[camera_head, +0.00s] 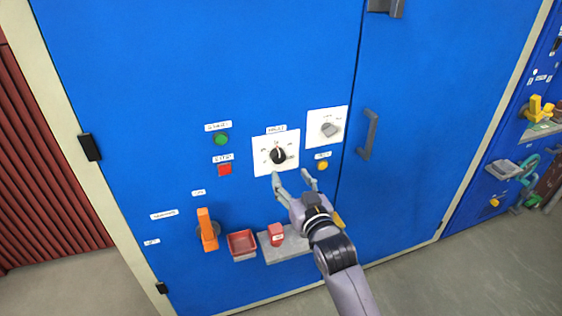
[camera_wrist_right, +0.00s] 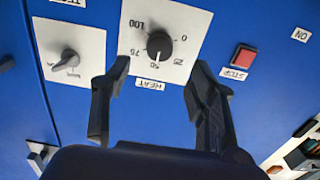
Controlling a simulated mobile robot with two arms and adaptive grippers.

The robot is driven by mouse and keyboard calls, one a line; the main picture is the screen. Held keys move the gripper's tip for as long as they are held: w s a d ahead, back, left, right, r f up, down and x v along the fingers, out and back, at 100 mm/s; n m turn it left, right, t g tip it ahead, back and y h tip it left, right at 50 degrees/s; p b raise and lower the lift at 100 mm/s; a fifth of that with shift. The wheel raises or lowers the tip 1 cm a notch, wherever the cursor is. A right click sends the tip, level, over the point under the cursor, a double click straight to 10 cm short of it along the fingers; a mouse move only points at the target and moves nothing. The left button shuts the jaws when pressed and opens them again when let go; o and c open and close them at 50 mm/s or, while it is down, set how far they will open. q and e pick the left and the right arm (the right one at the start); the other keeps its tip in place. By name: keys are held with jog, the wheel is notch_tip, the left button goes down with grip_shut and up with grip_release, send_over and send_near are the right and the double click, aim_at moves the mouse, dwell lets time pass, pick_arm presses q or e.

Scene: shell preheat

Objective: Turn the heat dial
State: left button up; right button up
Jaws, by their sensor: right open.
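The heat dial (camera_head: 278,156) is a round black knob on a white plate on a blue cabinet front. It also shows in the right wrist view (camera_wrist_right: 159,45), upside down, with a scale and a HEAT label. My right gripper (camera_head: 292,177) is open and empty, just below and a little right of the dial in the head view. In the right wrist view, its two dark fingers (camera_wrist_right: 160,72) are spread, with the dial ahead between their tips. The fingers do not appear to touch the knob. My left gripper is not in view.
A grey selector knob (camera_head: 329,129) is on a plate right of the dial, above a yellow button (camera_head: 322,166). A green button (camera_head: 221,139) and red stop button (camera_head: 224,169) are left. Below are an orange lever (camera_head: 207,231), red tray (camera_head: 241,242) and grey shelf (camera_head: 285,250).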

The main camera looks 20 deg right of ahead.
aim_at(280, 159)
jog(key=w, duration=0.8)
jog(key=shift+a, duration=0.15)
jog(key=shift+c, duration=0.5)
jog(key=c, duration=1.1)
jog(key=shift+o, duration=0.2)
